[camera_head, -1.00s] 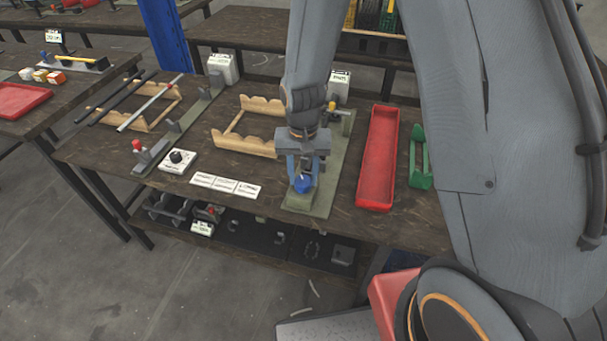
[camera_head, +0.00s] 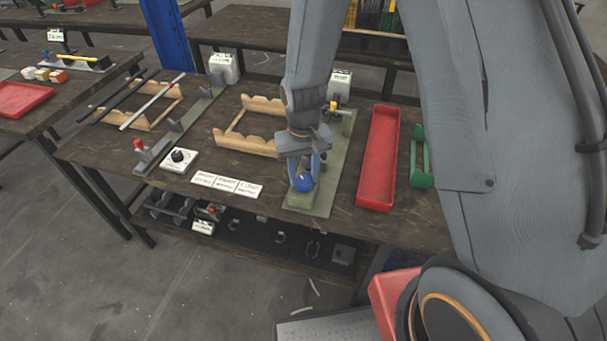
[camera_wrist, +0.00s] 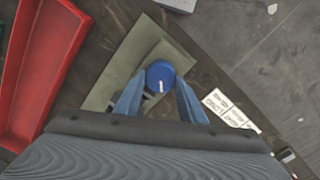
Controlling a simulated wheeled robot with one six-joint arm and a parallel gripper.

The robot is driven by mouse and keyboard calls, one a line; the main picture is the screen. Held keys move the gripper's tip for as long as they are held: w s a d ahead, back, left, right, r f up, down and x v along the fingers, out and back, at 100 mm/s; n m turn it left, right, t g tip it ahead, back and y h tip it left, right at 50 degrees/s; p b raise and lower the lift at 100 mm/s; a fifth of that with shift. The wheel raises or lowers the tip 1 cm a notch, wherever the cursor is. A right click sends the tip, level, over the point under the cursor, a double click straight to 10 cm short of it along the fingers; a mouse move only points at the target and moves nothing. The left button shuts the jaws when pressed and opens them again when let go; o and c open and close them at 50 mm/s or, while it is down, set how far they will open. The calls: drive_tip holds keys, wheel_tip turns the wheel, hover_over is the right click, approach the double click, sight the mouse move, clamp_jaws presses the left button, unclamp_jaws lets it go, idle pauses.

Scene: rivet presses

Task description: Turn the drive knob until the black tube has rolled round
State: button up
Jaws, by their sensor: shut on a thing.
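The blue drive knob (camera_head: 303,183) sits at the near end of a grey-green base plate (camera_head: 321,207) on the bench. In the wrist view the knob (camera_wrist: 161,75) shows a white mark on its top. My gripper (camera_head: 302,172) comes down over the knob, and its two blue fingers are shut on the knob's sides; the fingers also show in the wrist view (camera_wrist: 160,95). Whether a black tube lies on the plate behind my gripper is hidden by my arm.
A long red tray (camera_head: 379,160) and a green holder (camera_head: 421,160) stand right of the plate. A wooden rack (camera_head: 240,138) stands left of it. White labels (camera_head: 227,184) and a white box with a black dial (camera_head: 180,158) lie at the bench's front left.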

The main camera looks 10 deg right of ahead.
sight(303, 179)
drive_tip(key=o, duration=1)
drive_tip(key=shift+o, duration=0.2)
drive_tip(key=shift+r+b, duration=0.85)
drive_tip(key=shift+r, duration=3.1)
